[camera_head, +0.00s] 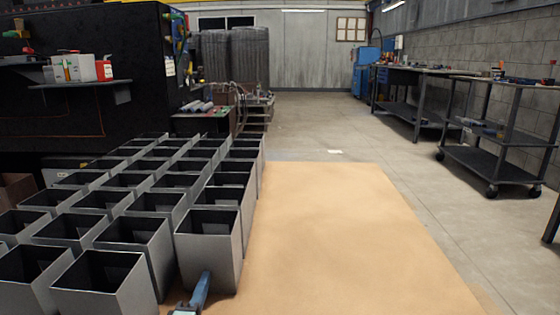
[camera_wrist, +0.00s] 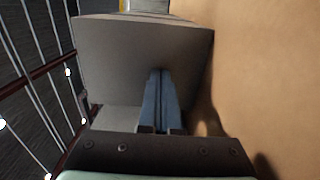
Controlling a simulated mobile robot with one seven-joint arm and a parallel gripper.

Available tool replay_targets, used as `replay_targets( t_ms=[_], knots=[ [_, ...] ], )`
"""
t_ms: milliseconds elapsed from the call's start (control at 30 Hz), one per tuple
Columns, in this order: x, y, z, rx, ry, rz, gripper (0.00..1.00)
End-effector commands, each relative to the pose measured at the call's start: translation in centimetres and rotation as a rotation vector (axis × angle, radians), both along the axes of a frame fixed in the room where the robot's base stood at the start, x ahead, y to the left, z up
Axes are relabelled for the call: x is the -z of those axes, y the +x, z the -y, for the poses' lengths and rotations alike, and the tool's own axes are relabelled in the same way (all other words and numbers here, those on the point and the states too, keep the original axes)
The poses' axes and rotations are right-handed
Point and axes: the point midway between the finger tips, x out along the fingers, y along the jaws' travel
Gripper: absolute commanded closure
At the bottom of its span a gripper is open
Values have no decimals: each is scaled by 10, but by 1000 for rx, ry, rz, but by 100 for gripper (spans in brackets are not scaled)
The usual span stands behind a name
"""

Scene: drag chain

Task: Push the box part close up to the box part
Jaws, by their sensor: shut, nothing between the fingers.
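Grey, open-topped box parts stand upright in rows. The nearest box part of the right-hand row (camera_head: 209,261) stands at the row's front end, its flat side filling much of the wrist view (camera_wrist: 125,50). Another box part (camera_head: 247,222) stands right behind it; I cannot tell whether the two touch. My gripper (camera_head: 206,275) is at the near side of the front box, with its blue fingers together and empty. In the wrist view the fingertips (camera_wrist: 161,71) point at the box's flat side and seem to reach it; contact is not clear.
Several more grey box parts (camera_head: 103,287) fill the area to the left. The tan board surface (camera_head: 345,250) to the right is bare. Dark shelving (camera_head: 90,85) stands at the back left, and wheeled carts (camera_head: 495,160) stand at the right wall.

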Motion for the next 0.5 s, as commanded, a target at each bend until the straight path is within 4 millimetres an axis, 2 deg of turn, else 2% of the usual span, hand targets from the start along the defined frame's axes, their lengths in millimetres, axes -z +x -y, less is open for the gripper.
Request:
replay_targets(
  t_ms=[500],
  knots=[
    [2,27,1,0,1,0,100]
  ],
)
